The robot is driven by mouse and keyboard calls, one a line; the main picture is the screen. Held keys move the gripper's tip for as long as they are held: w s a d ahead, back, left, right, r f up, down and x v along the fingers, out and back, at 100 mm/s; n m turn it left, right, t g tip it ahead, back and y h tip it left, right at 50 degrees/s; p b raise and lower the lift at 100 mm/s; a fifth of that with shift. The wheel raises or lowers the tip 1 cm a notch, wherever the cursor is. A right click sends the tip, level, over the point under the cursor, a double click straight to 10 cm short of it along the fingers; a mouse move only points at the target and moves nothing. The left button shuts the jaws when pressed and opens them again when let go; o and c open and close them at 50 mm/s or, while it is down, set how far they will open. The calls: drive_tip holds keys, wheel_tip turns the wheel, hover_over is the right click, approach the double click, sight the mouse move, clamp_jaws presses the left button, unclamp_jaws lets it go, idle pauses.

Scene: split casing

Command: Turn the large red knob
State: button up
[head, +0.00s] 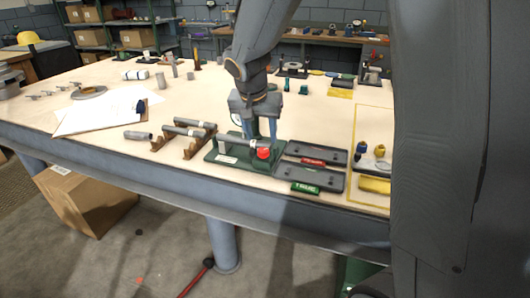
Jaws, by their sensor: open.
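The large red knob (264,153) sits at the right end of a green fixture (225,157) near the front edge of the table. A grey cylindrical part (236,142) lies across the fixture. My gripper (262,138) points down at the knob from above, with its fingers close around or just behind it. The fingers are open. Whether they touch the knob is too small to tell.
Two dark trays with red and green labels (310,178) lie right of the fixture. Grey tubes rest on brown stands (183,138) to the left. A clipboard with papers (100,116) lies farther left. The middle of the table (210,95) is mostly clear.

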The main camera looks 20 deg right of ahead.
sight(264, 150)
drive_tip(key=x, duration=0.6)
drive_tip(key=shift+w+f, duration=0.1)
drive_tip(key=shift+f, duration=0.35)
drive_tip(key=c, duration=1)
